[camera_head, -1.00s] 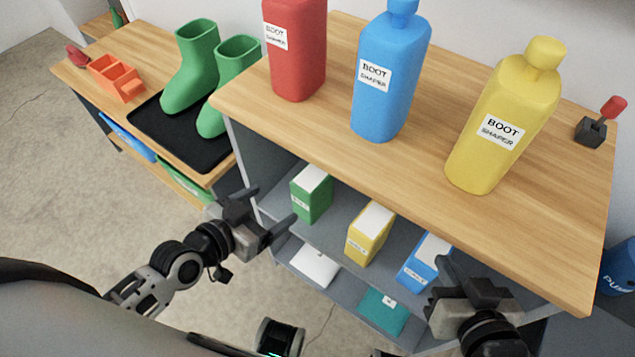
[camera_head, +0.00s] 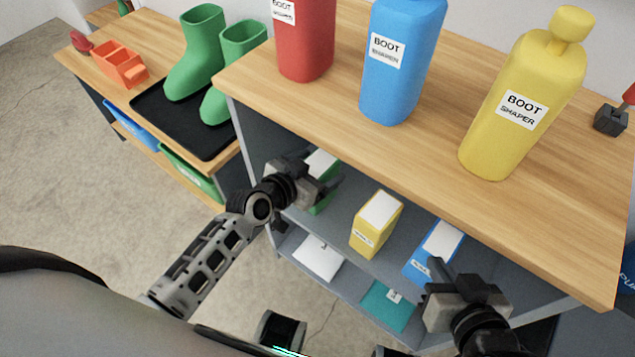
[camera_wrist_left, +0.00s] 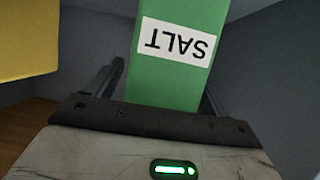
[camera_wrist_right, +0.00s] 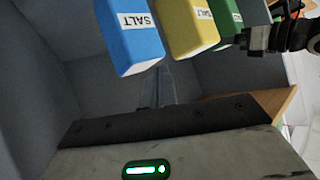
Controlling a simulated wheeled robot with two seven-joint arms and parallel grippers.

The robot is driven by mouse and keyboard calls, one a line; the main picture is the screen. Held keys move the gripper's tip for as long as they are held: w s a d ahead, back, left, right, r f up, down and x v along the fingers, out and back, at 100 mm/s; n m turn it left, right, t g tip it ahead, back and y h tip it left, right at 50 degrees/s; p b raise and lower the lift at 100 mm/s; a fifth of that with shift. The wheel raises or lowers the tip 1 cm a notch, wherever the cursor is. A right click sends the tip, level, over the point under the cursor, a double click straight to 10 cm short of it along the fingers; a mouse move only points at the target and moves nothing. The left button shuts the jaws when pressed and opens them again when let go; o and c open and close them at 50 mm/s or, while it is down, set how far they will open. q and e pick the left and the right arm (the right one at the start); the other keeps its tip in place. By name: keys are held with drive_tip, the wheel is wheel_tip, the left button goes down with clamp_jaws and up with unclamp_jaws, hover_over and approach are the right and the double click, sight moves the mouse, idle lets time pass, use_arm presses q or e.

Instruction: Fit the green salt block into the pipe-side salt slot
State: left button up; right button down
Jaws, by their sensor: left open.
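The green salt block (camera_head: 322,160) stands on the upper shelf under the wooden counter, mostly hidden behind my left gripper (camera_head: 325,182) in the head view. In the left wrist view the green block (camera_wrist_left: 170,85), with an upside-down SALT label, stands between the two open fingers. A little space shows beside the fingers, and contact cannot be told. The green block also shows in the right wrist view (camera_wrist_right: 229,28). My right gripper (camera_head: 432,278) is near the blue salt block; its fingers (camera_wrist_right: 157,85) look closed together and empty. I cannot identify a pipe or the pipe-side slot.
Yellow (camera_head: 376,225) and blue (camera_head: 433,252) salt blocks stand right of the green one. Red, blue and yellow bottles (camera_head: 520,105) stand on the counter above. Green boots (camera_head: 195,60) on a black tray and an orange divided box (camera_head: 122,68) are on the left table.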

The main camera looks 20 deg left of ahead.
use_arm(q)
clamp_jaws()
drive_tip(key=shift+w+r, duration=0.15)
drive_tip(key=shift+r, duration=0.1)
